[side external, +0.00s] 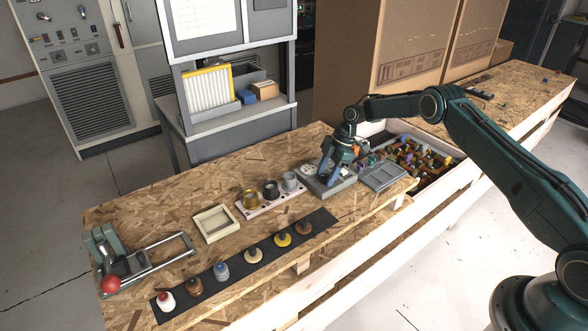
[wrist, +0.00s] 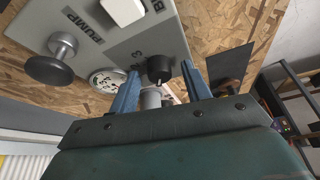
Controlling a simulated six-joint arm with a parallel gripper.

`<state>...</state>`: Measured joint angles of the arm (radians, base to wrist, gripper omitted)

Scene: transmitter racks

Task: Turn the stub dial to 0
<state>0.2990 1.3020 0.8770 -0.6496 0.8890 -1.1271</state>
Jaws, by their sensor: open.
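The grey control panel (side external: 312,183) lies on the wooden bench, and its face also shows in the wrist view (wrist: 120,55). A short black dial (wrist: 159,67), which looks like the stub dial, has a small light mark on its near side. A printed "3" (wrist: 138,56) shows beside it; I see no 0. My gripper (wrist: 160,69) is open, with one blue fingertip on each side of the dial. I cannot tell whether they touch it. In the side view my gripper (side external: 329,166) points down over the panel and hides the dial.
Also on the panel are a black plunger knob (wrist: 48,68) by the word PUMP, a white rocker or button (wrist: 124,10) and a round gauge (wrist: 107,80). A holder with cups (side external: 270,198) stands left of the panel; a bin of coloured parts (side external: 410,158) is to its right.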

